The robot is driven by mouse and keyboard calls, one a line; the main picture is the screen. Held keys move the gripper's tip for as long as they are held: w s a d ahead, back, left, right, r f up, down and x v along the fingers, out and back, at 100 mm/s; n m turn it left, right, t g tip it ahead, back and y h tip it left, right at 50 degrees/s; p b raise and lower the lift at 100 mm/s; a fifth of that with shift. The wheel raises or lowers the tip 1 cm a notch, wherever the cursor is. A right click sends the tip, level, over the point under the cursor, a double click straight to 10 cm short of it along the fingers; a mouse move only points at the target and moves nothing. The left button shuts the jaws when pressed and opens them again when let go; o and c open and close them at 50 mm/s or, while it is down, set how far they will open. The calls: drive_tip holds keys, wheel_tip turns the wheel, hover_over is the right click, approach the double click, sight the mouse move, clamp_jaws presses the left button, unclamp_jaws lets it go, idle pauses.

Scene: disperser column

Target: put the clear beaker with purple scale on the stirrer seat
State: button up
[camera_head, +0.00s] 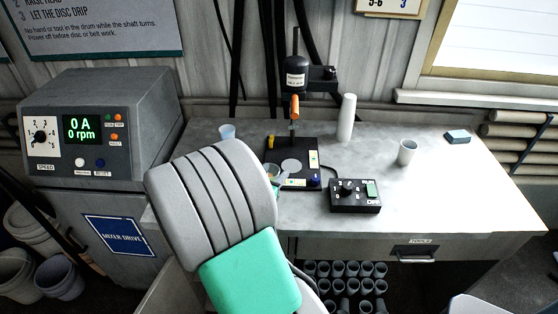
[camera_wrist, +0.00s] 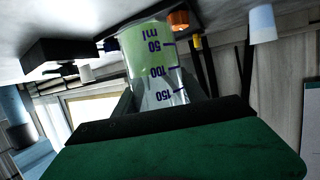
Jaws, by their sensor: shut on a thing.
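The clear beaker (camera_wrist: 152,62) with a purple scale is between my gripper's dark fingers in the wrist view, with a greenish tint in it. My gripper (camera_wrist: 158,93) is shut on it. In the head view only a sliver of the beaker (camera_head: 271,171) shows past my arm, at the left front edge of the stirrer's black base (camera_head: 308,146). The pale round seat (camera_head: 291,166) on that base looks empty, just right of the beaker. The wrist picture is upside down, with the bench at its top. I cannot tell the gap between beaker and base.
The stirrer motor with an orange chuck (camera_head: 295,105) hangs above the base. A control box (camera_head: 355,196) stands to its right. A white cylinder (camera_head: 346,118), a white cup (camera_head: 407,152), a bluish cup (camera_head: 227,131) and a blue block (camera_head: 457,137) stand on the bench. The right bench is mostly clear.

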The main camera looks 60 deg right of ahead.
drive_tip(key=shift+w+d+r+p, duration=0.15)
drive_tip(key=shift+w+d+p, duration=0.15)
drive_tip(key=shift+w+d, duration=0.3)
drive_tip(key=p+x, duration=0.2)
drive_tip(key=x, duration=0.3)
drive_tip(key=r+p+x, duration=0.1)
drive_tip(key=p+x, duration=0.1)
drive_tip(key=x, duration=0.4)
drive_tip(key=p+x, duration=0.2)
drive_tip(key=x, duration=0.4)
drive_tip(key=shift+s+d+r, duration=0.1)
drive_tip(key=shift+s+d, duration=0.25)
drive_tip(key=shift+s, duration=0.05)
drive_tip(key=shift+f+b, duration=0.25)
drive_tip(key=shift+b, duration=0.1)
drive_tip(key=o, duration=1.5)
drive_tip(key=shift+c, duration=0.2)
drive_tip(key=shift+r, duration=0.1)
